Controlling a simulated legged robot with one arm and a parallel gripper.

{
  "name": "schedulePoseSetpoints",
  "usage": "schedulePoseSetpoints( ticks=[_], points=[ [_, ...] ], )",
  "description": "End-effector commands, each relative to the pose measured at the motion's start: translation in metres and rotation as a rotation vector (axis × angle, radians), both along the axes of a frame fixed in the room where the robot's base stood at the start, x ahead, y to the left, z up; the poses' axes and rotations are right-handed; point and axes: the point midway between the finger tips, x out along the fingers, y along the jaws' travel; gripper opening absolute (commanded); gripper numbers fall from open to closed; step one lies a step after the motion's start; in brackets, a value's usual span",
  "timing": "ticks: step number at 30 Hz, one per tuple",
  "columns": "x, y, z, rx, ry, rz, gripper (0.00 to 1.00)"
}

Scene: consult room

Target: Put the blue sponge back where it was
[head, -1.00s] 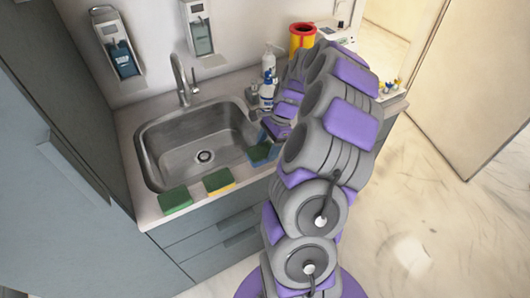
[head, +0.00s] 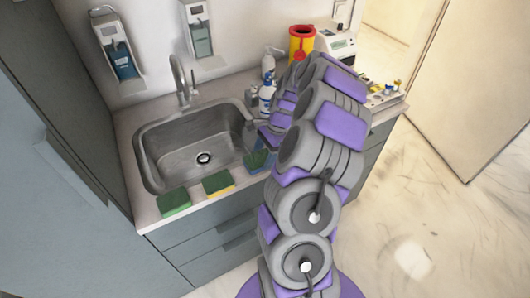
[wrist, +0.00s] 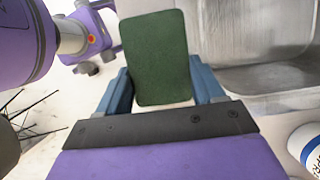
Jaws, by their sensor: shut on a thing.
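My gripper (head: 262,147) is at the right front corner of the sink, with its jaws shut on a sponge with a green top (head: 258,160). Blue shows around this sponge in the head view, but the fingers are blue too. In the wrist view the green face of the held sponge (wrist: 156,58) fills the space between the two blue fingers. I cannot tell whether its underside touches the counter. A green sponge (head: 174,201) and a green-and-yellow sponge (head: 218,184) lie on the front rim of the counter, to the left.
The steel sink (head: 190,150) is empty, with a tap (head: 181,80) behind it. Bottles (head: 266,92) and a red-and-yellow bin (head: 302,41) stand at the back right, close to my arm. Wall dispensers (head: 122,55) hang behind the sink.

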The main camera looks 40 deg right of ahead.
Motion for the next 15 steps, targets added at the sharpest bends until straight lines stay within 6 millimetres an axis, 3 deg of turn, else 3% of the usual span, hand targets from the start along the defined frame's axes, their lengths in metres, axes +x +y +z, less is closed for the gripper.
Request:
schedulePoseSetpoints(
  ticks=[4,5,12,15],
  points=[
    [0.0000,-0.0005,-0.0034,0.000,-0.001,0.000,0.43],
    [0.0002,-0.0009,-0.0035,0.000,-0.002,-0.001,0.71],
    [0.0000,-0.0030,-0.0042,0.003,-0.002,0.000,0.93],
    [0.0000,-0.0029,-0.0042,0.003,-0.001,0.000,0.93]
  ],
)
